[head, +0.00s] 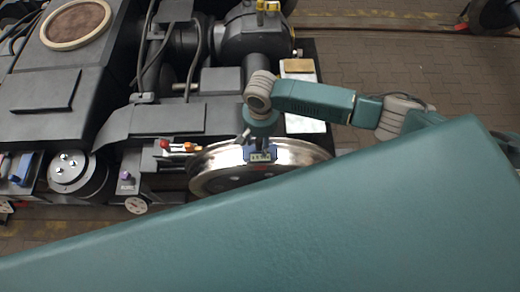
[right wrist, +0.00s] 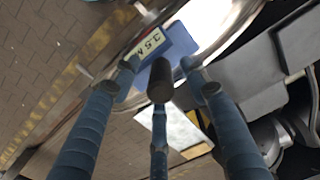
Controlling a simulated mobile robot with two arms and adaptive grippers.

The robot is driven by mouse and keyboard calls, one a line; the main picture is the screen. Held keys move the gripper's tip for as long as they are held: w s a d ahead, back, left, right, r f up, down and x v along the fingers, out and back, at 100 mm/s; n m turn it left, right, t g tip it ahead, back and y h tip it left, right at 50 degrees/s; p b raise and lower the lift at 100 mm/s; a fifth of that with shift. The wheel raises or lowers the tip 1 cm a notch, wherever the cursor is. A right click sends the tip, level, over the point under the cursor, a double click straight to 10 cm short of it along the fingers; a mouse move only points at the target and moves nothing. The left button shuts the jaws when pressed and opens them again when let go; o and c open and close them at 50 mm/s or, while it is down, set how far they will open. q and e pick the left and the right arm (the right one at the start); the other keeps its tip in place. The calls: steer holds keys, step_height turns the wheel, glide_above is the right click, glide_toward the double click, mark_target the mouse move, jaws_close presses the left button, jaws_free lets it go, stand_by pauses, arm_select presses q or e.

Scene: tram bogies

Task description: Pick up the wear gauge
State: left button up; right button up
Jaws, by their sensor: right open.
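The wear gauge (head: 261,155), a small blue piece with a pale marked face, sits on the shiny rim of the wheel (head: 306,153). In the right wrist view the gauge (right wrist: 152,43) shows its pale face with dark characters, just beyond the fingertips. My right gripper (head: 254,139) points down at the gauge from above, close to it. In the right wrist view its three blue-grey fingers (right wrist: 160,74) are spread apart with nothing held between them. I cannot tell whether a finger touches the gauge. My left gripper is not in view.
Red and orange pieces (head: 177,147) lie left of the wheel. A tan block (head: 298,66) and white sheets (head: 303,124) lie on a dark surface behind it. The grey bogie frame (head: 150,120) with cables fills the left. Brick floor (head: 420,70) is open at right.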

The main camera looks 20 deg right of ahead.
steer(key=shift+c, duration=0.3)
jaws_close()
steer(key=shift+r, duration=0.1)
